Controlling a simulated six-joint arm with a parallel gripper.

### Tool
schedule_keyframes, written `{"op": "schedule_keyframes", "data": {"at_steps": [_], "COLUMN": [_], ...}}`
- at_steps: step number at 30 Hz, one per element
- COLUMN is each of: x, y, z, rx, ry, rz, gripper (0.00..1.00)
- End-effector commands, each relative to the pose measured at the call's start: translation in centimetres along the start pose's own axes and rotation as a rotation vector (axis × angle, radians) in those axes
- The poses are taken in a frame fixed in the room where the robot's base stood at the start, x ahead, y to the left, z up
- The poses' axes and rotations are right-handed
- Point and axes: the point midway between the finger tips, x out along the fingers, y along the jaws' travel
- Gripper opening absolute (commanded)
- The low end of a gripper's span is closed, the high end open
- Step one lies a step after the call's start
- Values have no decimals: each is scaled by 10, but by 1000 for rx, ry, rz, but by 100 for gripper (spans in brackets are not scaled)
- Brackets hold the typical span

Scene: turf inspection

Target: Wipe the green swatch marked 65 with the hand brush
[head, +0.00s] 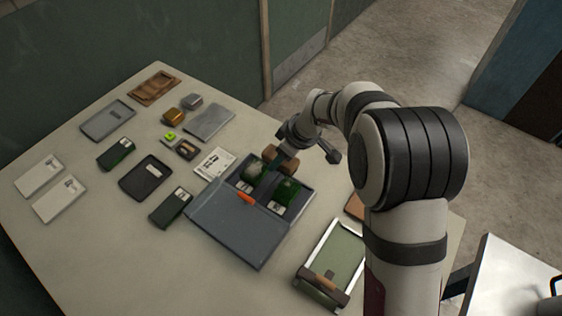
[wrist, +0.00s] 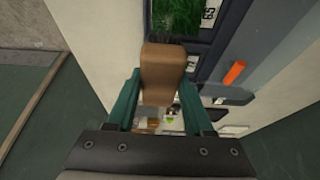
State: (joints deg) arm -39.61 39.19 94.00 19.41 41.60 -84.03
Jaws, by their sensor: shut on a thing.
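My gripper (head: 284,158) is over the far edge of the open grey case, its teal fingers (wrist: 158,92) shut on the brown wooden hand brush (wrist: 168,72). Part of the brush (head: 270,152) also shows in the head view; its bristles are hidden. A green turf swatch (wrist: 176,16) lies just beyond the brush in the wrist view, with a white label beside it whose sideways number looks like 63 or 65.
The grey case (head: 225,228) lies open, with an orange piece (head: 245,198) on it. A framed tray with a wooden bar (head: 325,285) stands at the front right. Dark sample cases, white cards and small blocks spread over the table's left (head: 95,245).

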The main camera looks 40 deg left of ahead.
Motion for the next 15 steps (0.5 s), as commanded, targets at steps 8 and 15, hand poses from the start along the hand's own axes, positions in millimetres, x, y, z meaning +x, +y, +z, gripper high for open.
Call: {"op": "schedule_keyframes", "data": {"at_steps": [8,15], "x": [-20,-21], "y": [0,0], "z": [-8,-9], "rx": [0,0], "ry": [1,0], "rz": [1,0], "gripper": [8,8]}}
